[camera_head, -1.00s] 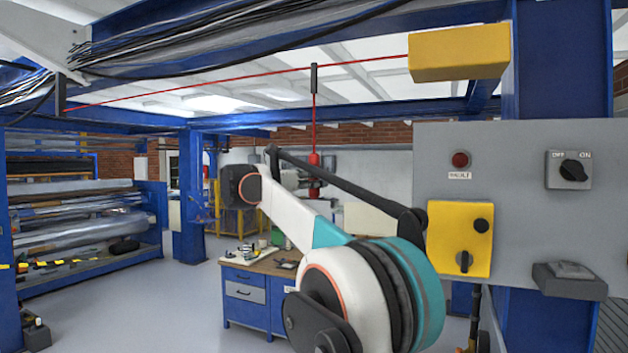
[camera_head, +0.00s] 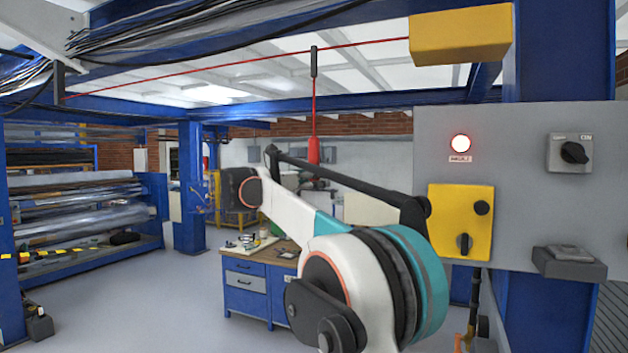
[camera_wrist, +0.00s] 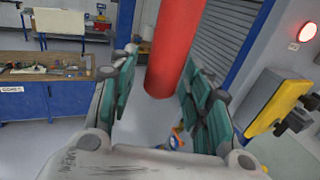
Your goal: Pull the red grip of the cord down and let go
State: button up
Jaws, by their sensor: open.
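The red grip (camera_head: 313,152) hangs upright on a thin red cord (camera_head: 314,100) in the head view. My gripper (camera_head: 318,183) is small and partly hidden there, at the lower end of the grip. In the wrist view the red grip (camera_wrist: 172,50) passes between the teal pads of my gripper (camera_wrist: 162,85). The jaws are apart, with a gap at least on the left side. Whether the right pads touch the grip I cannot tell.
A grey panel (camera_head: 510,240) at the right carries a lit red lamp (camera_head: 461,143), a yellow switch box (camera_head: 461,221) and a dark rotary switch (camera_head: 573,152). A blue workbench (camera_head: 245,290) stands below. Film rollers (camera_head: 75,210) fill the left. The floor between is clear.

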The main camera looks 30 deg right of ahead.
jog(key=v, duration=1.2)
